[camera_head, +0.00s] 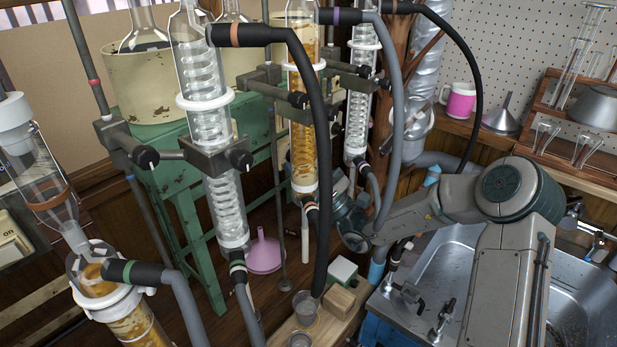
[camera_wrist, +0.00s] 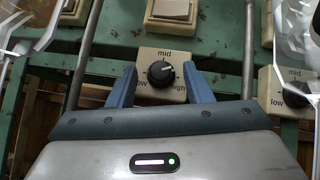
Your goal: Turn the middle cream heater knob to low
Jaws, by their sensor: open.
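In the wrist view, the middle heater knob (camera_wrist: 160,74) is a round black dial on a cream plate (camera_wrist: 174,54) marked "mid" at the top and "high" at the right. Its pale pointer mark looks turned up and to the right, between mid and high. The plate's left side, where low would be, is covered by a finger. My gripper (camera_wrist: 159,69) is open, with one blue finger on each side of the knob. I cannot tell whether either finger touches it. In the head view the knob is not visible, and the gripper's fingers are hidden behind glassware and hoses.
Other cream-plated knobs sit at the right (camera_wrist: 290,97) and upper left (camera_wrist: 72,10) in the wrist view, with a cream switch (camera_wrist: 172,10) above. Metal rods and glassware flank the gripper. In the head view, glass condensers (camera_head: 222,190) and a black hose (camera_head: 318,110) crowd my arm.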

